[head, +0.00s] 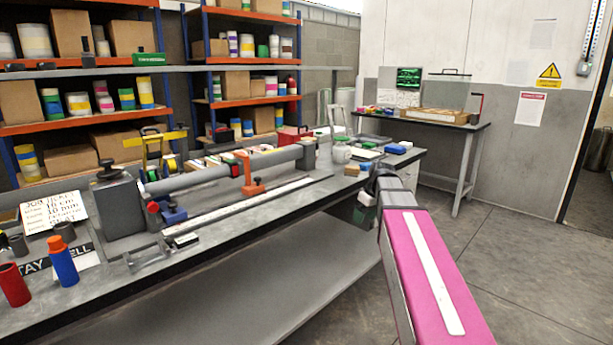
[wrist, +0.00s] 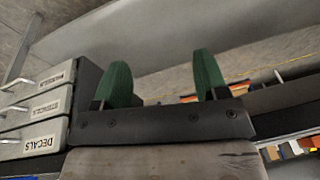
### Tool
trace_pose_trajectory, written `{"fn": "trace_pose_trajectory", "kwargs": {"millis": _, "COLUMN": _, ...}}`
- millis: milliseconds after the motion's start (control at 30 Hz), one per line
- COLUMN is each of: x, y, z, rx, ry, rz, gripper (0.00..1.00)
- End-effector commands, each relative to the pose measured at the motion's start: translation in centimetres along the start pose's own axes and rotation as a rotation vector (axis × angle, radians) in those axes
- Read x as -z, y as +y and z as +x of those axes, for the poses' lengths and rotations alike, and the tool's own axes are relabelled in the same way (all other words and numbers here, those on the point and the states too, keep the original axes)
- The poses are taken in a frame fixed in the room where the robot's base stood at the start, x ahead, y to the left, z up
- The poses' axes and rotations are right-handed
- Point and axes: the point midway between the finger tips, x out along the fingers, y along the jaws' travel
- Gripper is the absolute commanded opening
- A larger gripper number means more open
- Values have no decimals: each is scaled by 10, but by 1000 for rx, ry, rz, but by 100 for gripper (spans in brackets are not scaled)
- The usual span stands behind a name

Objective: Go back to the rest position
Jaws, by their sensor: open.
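My arm reaches forward from the lower right of the head view, with a pink link nearest the camera. Its far end is beside the right end of the workbench (head: 300,203), and my gripper is not clearly visible there. In the wrist view my gripper (wrist: 162,85) shows two green fingers standing well apart. The gap between them is empty. A grey drawer unit labelled DECALS (wrist: 38,140) stands to the left of the fingers in the wrist view.
The bench holds a long grey tube (head: 225,172), an orange clamp (head: 250,180), a blue bottle (head: 62,262) and a red cup (head: 13,285). Shelving (head: 88,125) stands behind. A side table (head: 425,121) stands at the back wall. Open floor (head: 510,255) lies right of the arm.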

Motion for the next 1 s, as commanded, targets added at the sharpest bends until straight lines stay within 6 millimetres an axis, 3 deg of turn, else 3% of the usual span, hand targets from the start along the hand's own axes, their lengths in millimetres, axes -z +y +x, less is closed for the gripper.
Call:
{"fn": "trace_pose_trajectory", "kwargs": {"millis": 33, "x": -13, "y": -8, "z": 20, "rx": -5, "ry": -16, "rz": 42, "gripper": 67}}
{"fn": "trace_pose_trajectory", "kwargs": {"millis": 200, "x": -45, "y": -22, "z": 74, "rx": -35, "ry": -58, "rz": 190, "gripper": 67}}
{"fn": "trace_pose_trajectory", "kwargs": {"millis": 600, "x": -128, "y": -67, "z": 178, "rx": -133, "ry": -136, "rz": 503, "gripper": 67}}
{"fn": "trace_pose_trajectory", "kwargs": {"millis": 800, "x": -160, "y": -84, "z": 208, "rx": -175, "ry": -153, "rz": 610, "gripper": 67}}
{"fn": "trace_pose_trajectory", "kwargs": {"millis": 1000, "x": -167, "y": -88, "z": 215, "rx": -186, "ry": -158, "rz": 635, "gripper": 67}}
